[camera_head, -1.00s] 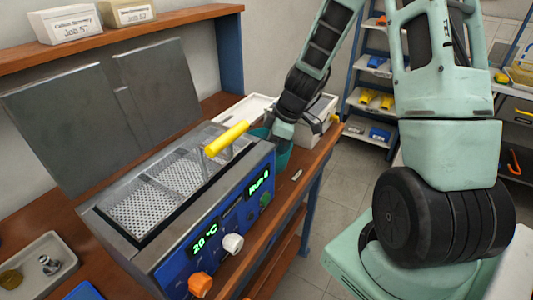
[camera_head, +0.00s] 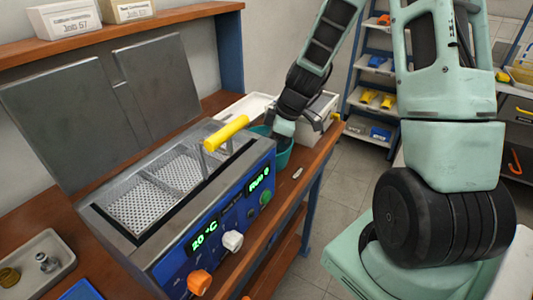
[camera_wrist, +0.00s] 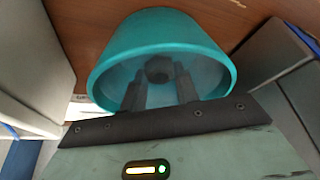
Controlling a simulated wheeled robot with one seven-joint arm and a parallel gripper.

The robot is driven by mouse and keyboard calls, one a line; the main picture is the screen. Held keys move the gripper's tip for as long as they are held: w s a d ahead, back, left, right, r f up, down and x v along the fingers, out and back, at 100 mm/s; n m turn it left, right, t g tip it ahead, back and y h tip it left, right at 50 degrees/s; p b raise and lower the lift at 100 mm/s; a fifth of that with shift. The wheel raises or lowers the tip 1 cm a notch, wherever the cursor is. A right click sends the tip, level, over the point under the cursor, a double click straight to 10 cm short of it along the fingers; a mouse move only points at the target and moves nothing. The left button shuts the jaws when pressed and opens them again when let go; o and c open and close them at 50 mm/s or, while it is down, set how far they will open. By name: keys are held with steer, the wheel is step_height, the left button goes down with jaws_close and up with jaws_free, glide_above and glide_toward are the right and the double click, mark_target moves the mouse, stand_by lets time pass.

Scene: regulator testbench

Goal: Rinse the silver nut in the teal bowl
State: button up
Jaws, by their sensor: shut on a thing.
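The teal bowl (camera_head: 284,158) stands on the bench just beyond the blue machine, partly hidden by it and by my wrist. In the wrist view the bowl (camera_wrist: 112,58) surrounds my fingers. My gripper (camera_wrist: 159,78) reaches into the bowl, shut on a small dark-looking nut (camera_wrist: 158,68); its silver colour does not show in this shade. I cannot tell whether the nut touches the bowl's bottom or any liquid. In the head view my fingers are hidden.
A tray (camera_head: 30,262) holds a silver metal part (camera_head: 47,262) and a brass part (camera_head: 9,277). A pale box (camera_head: 318,118) stands behind the bowl.

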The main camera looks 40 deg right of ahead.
steer(key=shift+r, duration=0.3)
stand_by(0.5)
steer(key=shift+f+b, duration=0.4)
steer(key=shift+b, duration=0.3)
stand_by(0.7)
steer(key=shift+r+p, duration=2.45)
steer(key=shift+r, duration=1.35)
step_height(320, 180, up, 4)
steer(key=shift+p, duration=1.2)
